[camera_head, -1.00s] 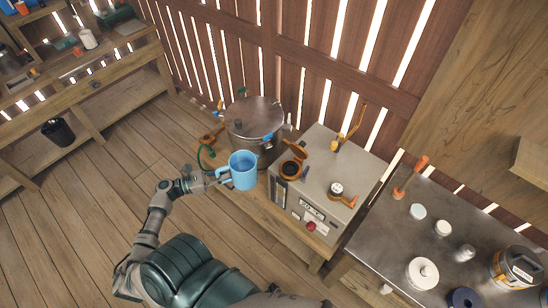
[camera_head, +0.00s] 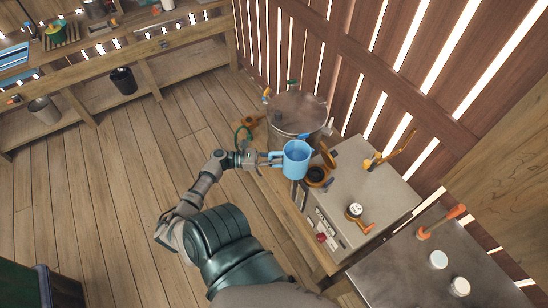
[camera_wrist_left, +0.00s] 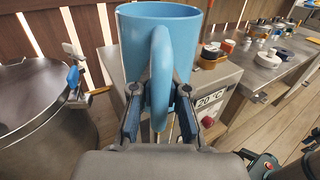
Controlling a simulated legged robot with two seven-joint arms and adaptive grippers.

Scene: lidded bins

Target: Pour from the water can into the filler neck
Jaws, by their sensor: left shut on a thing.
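The light blue water can (camera_head: 296,160) is upright in the head view, with liquid showing inside it. My left gripper (camera_head: 272,159) is shut on the can's handle. The wrist view shows the handle (camera_wrist_left: 160,80) between the two fingers (camera_wrist_left: 158,104). The filler neck (camera_head: 317,176) is a dark round opening with an orange-brown rim on top of the grey box-shaped machine (camera_head: 365,190). Its orange-brown flap (camera_head: 328,155) stands raised. The can is just left of and behind the neck, apart from it as far as I can see. My right gripper is out of view.
A large metal pot (camera_head: 298,113) with a lid stands behind the can. An orange lever (camera_head: 395,150) and a small round gauge-like fitting (camera_head: 355,210) are on the machine. A metal table (camera_head: 400,275) with white jars is at the right. Open floor lies left.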

